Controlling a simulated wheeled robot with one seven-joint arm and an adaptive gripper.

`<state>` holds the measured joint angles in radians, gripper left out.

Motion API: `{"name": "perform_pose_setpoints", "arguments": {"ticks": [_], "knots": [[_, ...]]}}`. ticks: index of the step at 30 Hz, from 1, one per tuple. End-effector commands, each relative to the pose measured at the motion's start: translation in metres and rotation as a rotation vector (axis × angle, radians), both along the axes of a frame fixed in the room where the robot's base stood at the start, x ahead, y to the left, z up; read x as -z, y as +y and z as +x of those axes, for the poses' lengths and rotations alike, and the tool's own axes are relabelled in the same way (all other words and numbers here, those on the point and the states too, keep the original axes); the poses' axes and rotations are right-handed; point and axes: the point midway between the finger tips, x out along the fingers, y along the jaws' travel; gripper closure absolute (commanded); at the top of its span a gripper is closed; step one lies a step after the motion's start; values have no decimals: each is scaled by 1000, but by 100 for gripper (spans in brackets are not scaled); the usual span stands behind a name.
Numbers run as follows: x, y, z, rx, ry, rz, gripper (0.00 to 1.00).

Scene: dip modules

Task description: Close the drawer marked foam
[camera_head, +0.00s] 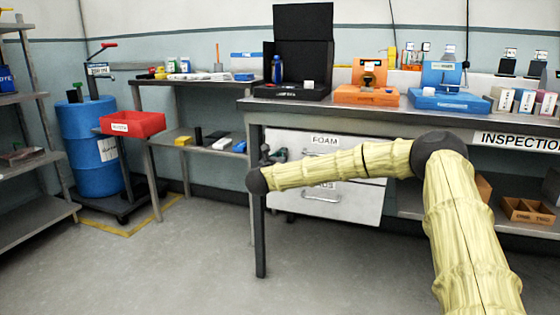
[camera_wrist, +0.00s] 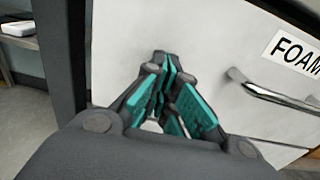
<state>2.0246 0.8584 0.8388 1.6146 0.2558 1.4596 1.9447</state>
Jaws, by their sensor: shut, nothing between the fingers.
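The drawer marked FOAM has a white front (camera_head: 290,143) under the workbench in the head view, with its label near the top. In the wrist view its white front (camera_wrist: 200,40) fills much of the picture, with a silver bar handle (camera_wrist: 268,94) and the FOAM label at right. My gripper (camera_wrist: 164,62) is shut and empty, its teal-padded fingers pointing at the front left of the handle. I cannot tell whether the tips touch it. In the head view my gripper (camera_head: 277,156) is partly hidden behind my arm. How far out the drawer stands is unclear.
A lower white drawer (camera_head: 350,208) sits below, partly hidden by my arm. A dark bench leg (camera_head: 260,235) stands just left of the drawers. The workbench top (camera_head: 245,103) is above. The floor in front is clear.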

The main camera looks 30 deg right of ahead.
Motion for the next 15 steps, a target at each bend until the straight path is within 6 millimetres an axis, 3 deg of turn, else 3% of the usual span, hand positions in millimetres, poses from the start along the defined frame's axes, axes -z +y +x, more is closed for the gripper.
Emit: {"name": "perform_pose_setpoints", "arguments": {"ticks": [10, 15], "knots": [[-7, -6, 2, 5, -10, -3, 100], [-6, 4, -1, 1, -10, -2, 100]]}}
